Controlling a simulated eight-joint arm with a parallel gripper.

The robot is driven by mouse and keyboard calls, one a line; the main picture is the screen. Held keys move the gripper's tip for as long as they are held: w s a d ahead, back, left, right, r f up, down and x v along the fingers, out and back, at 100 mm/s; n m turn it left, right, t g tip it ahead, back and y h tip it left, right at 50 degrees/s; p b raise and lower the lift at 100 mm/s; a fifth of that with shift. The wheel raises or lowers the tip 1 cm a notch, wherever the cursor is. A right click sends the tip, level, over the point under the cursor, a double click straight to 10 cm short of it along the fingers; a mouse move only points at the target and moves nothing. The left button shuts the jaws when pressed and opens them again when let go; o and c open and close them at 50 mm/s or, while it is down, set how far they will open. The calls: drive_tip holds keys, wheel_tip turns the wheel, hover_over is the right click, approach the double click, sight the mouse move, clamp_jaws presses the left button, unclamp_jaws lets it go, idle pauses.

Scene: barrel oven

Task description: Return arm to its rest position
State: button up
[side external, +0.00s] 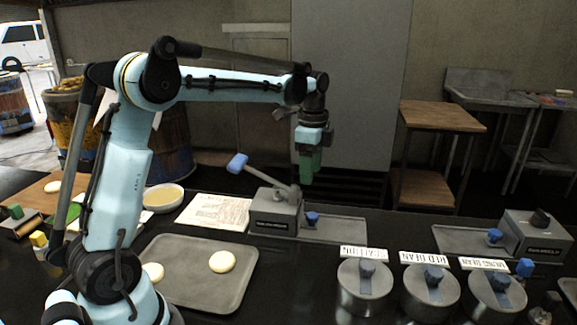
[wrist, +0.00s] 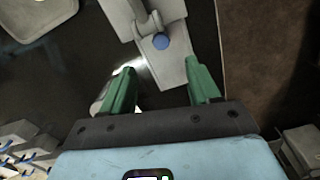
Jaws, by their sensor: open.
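My gripper (side external: 309,160) hangs from my light blue arm in the side external view, pointing down above and behind the right end of a grey press (side external: 274,212). In the wrist view my gripper (wrist: 162,90) shows two green fingers spread wide apart with nothing between them. The press, with its blue knob (wrist: 161,41), lies beyond the fingertips in the wrist view. The press lever with a blue handle (side external: 237,164) is raised and tilted up to the left. My gripper appears apart from everything.
A grey tray (side external: 190,290) with pale dough rounds (side external: 222,261) is near my base. Lidded metal pots (side external: 362,300) with label cards stand at front right. A second press (side external: 538,236) is at far right. A white bowl (side external: 163,197) and a paper sheet (side external: 214,212) lie left of the first press.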

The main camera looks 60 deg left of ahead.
drive_tip(key=s+d+f+n+t, duration=0.1)
drive_tip(key=s+d+n+t, duration=0.6)
drive_tip(key=s+d+n, duration=0.4)
drive_tip(key=shift+s+d, duration=0.3)
drive_tip(key=shift+s, duration=1.95)
drive_tip(key=shift+f, duration=0.1)
